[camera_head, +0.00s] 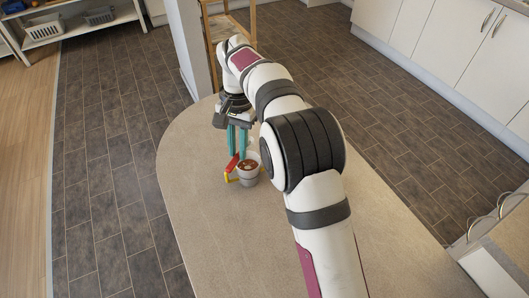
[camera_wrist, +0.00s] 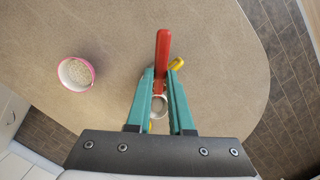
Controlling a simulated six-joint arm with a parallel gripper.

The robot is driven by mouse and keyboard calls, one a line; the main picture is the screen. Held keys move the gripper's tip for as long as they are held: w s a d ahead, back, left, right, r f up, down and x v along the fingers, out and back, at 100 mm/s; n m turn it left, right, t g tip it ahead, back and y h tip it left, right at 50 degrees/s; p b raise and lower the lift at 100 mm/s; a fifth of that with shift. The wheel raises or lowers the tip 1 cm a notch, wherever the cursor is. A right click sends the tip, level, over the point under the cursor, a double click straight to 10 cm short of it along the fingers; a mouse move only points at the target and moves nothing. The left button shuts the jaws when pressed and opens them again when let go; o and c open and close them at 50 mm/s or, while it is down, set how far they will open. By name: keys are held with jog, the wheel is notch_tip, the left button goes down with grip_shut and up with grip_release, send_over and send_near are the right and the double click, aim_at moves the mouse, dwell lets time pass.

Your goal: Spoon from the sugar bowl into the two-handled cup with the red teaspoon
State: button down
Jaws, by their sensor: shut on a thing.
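My gripper (camera_head: 237,151) has teal fingers shut on the red teaspoon (camera_head: 232,163). In the wrist view the teaspoon's red handle (camera_wrist: 163,52) sticks out beyond the fingertips (camera_wrist: 160,78). The two-handled cup (camera_head: 249,178) stands on the table, pale with yellow handles and a brown content. In the wrist view its rim (camera_wrist: 157,113) shows between the fingers, with one yellow handle (camera_wrist: 176,64) beside the spoon. The spoon's bowl end is not clearly visible. The sugar bowl (camera_wrist: 63,76), pink-rimmed with pale grains inside, stands left of the gripper in the wrist view; I cannot make it out in the head view.
The beige table (camera_head: 215,225) has a rounded end and much clear surface. My arm covers part of it in the head view. A wooden chair or stool (camera_head: 217,28) stands beyond the table. White cabinets (camera_head: 440,50) are at the right.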

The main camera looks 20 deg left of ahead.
jog(key=shift+f, duration=1.1)
jog(key=d+f+m+t+y, duration=0.1)
jog(key=d+f+t+y, duration=0.15)
jog(key=y, duration=1.15)
jog(key=a+r+h, duration=0.1)
jog(key=h, duration=0.3)
jog(key=r+g+h, duration=0.1)
jog(key=h, duration=0.3)
jog(key=a+r+n+g+h, duration=0.1)
jog(key=h, duration=0.3)
jog(key=shift+a+r+g, duration=0.15)
jog(key=shift+a+g, duration=0.1)
jog(key=shift+a, duration=0.1)
jog(key=shift+r+h, duration=0.25)
jog(key=shift+h, duration=0.85)
